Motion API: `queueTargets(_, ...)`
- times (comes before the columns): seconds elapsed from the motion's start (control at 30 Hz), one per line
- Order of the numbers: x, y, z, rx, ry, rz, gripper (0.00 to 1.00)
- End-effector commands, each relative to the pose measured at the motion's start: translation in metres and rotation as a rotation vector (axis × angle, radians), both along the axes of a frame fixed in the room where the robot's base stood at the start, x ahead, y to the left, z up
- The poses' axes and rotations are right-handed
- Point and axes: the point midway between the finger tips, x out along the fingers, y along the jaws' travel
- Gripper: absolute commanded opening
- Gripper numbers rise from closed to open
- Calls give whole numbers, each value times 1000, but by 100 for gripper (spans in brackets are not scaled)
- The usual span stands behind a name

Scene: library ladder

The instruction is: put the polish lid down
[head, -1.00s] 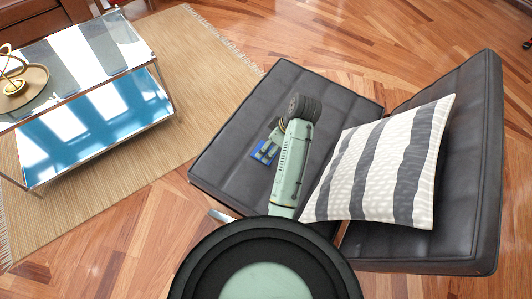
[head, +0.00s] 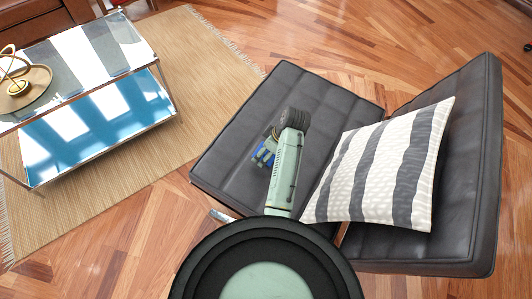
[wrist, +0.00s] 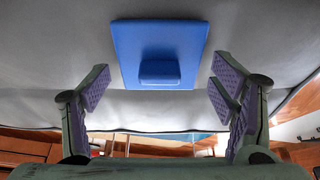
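The polish lid is a flat blue square with a small raised block handle. In the wrist view the lid (wrist: 160,38) lies against the grey chair seat (wrist: 50,50), with its handle facing me. In the head view the lid (head: 260,157) shows only as blue edges on the dark seat (head: 235,135), mostly hidden by my gripper. My gripper (wrist: 160,84) is open. Its purple-padded fingers stand apart on the left and right of the handle, with a clear gap on both sides. Nothing shows between the pads except the handle in line with them.
A striped cushion (head: 385,165) leans on the chair just right of my arm. A glass-topped table (head: 70,62) with a gold ornament on a tray (head: 25,88) stands at left on a woven rug (head: 205,80). The seat's left part is bare.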

Motion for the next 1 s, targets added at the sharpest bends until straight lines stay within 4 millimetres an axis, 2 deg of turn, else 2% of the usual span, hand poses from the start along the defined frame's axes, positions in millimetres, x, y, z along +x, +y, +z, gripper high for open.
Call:
queueTargets(0.07, 0, 0, 0, 0, 0, 0, 70)
queueTargets(0.5, 0, 0, 0, 0, 0, 0, 42)
queueTargets(0.77, 0, 0, 3, 0, 0, 0, 42)
queueTargets(1.0, 2, -1, 26, -1, -5, -1, 42)
